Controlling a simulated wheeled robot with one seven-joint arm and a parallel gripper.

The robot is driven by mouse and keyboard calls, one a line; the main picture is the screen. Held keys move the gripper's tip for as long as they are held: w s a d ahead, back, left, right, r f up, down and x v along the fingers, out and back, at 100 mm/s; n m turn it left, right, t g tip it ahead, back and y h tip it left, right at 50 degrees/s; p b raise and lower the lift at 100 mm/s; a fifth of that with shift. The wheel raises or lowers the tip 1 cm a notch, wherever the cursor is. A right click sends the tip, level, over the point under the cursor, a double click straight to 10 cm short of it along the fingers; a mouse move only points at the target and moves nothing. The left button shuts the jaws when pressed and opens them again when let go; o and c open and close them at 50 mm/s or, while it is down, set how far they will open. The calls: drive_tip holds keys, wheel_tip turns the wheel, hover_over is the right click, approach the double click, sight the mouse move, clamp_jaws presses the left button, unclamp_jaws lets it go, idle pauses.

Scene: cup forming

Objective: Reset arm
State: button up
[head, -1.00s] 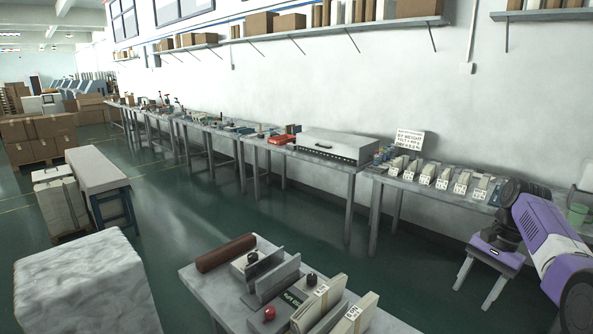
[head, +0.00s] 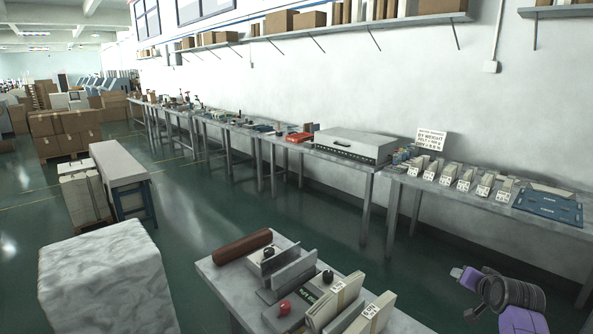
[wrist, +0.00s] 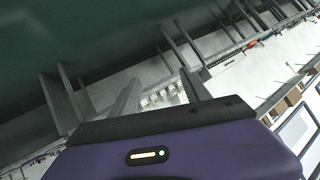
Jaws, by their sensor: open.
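My arm (head: 508,300) shows at the lower right of the head view, with a purple link and a dark joint. My gripper (wrist: 160,78) is in the wrist view, its two grey fingers spread apart. Nothing is held between them. Beyond the fingers, the wrist view shows a tilted view of the floor and bench legs, with a row of small pale blocks (wrist: 163,95) in the distance.
A grey table (head: 222,285) in front bears a brown roll (head: 242,246), metal plates and labelled boards. A long bench (head: 400,179) runs along the wall with labelled stacks and a blue mat (head: 548,207). A pale block (head: 105,280) stands left. Green floor (head: 290,215) lies open between.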

drive_tip(key=s+a+f+n+t+b, duration=0.1)
drive_tip(key=s+a+f, duration=0.1)
drive_tip(key=s+a, duration=0.3)
drive_tip(key=s+a+f+n+t+b, duration=0.1)
drive_tip(key=s+a+f+t, duration=0.1)
drive_tip(key=s+a, duration=0.4)
drive_tip(key=s+a+f+n+t, duration=0.1)
drive_tip(key=s+a+f+t, duration=0.1)
drive_tip(key=s+a, duration=0.4)
drive_tip(key=shift+s+f+n+h+b, duration=0.2)
drive_tip(key=shift+s, duration=0.45)
drive_tip(key=shift+s+f+n+h+b, duration=0.2)
drive_tip(key=shift+s, duration=0.45)
drive_tip(key=s+a+r+n+t+y+b, duration=0.15)
drive_tip(key=s+a, duration=0.25)
drive_tip(key=s, duration=0.5)
drive_tip(key=s+a+r+n+b, duration=0.1)
drive_tip(key=s+a+r, duration=0.1)
drive_tip(key=s+a, duration=0.5)
drive_tip(key=s+a+r+n+t+y+b, duration=0.1)
drive_tip(key=s+a+r, duration=0.1)
drive_tip(key=s, duration=0.9)
drive_tip(key=s+a+f+n+g+y+b, duration=0.1)
drive_tip(key=s+a+f+g+y, duration=0.1)
drive_tip(key=s, duration=0.8)
drive_tip(key=shift+a+f+g+b, duration=0.3)
drive_tip(key=shift+a+f+g, duration=0.1)
drive_tip(key=shift+f+g, duration=0.45)
